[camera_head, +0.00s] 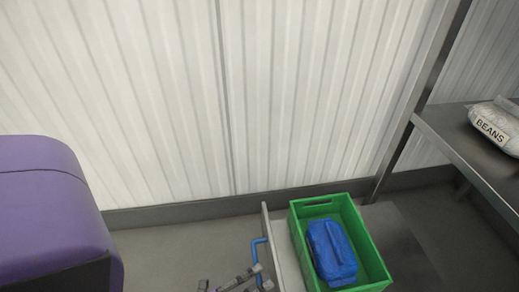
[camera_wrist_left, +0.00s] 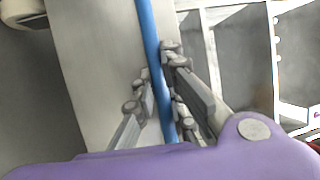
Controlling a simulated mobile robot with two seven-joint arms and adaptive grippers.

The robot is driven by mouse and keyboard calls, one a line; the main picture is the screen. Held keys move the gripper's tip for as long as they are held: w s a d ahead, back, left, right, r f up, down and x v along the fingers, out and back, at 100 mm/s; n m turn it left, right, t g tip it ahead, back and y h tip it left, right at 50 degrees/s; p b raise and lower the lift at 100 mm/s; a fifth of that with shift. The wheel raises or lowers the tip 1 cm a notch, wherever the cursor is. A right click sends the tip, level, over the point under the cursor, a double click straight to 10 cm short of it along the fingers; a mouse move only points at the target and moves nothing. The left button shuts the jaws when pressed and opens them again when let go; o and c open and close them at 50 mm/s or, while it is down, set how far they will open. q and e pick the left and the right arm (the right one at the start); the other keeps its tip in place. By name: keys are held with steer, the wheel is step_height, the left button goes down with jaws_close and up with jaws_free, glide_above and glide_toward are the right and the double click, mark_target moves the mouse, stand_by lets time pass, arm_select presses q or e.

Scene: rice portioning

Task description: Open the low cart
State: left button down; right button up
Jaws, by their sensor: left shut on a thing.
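The low cart (camera_head: 284,262) stands at the bottom centre of the head view, a light grey body with a blue bar handle (camera_head: 256,247) on its left side. In the left wrist view the handle (camera_wrist_left: 150,38) runs down between the fingers, beside a pale panel (camera_wrist_left: 95,60). My left gripper (camera_head: 258,277) is at the handle, low in the head view, and its fingers also show in the left wrist view (camera_wrist_left: 162,98). It is shut on the handle. The lower part of the cart is cut off by the frame. My right gripper is not in view.
A green crate (camera_head: 297,229) holding a blue package (camera_head: 332,252) sits at the cart. A ribbed white wall (camera_head: 250,100) closes off the back. Bare floor (camera_head: 170,250) shows left of the cart.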

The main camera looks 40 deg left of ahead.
arm_select(q)
steer(key=shift+s+f, duration=0.1)
steer(key=c, duration=1.8)
jaws_free()
steer(key=v, duration=1.2)
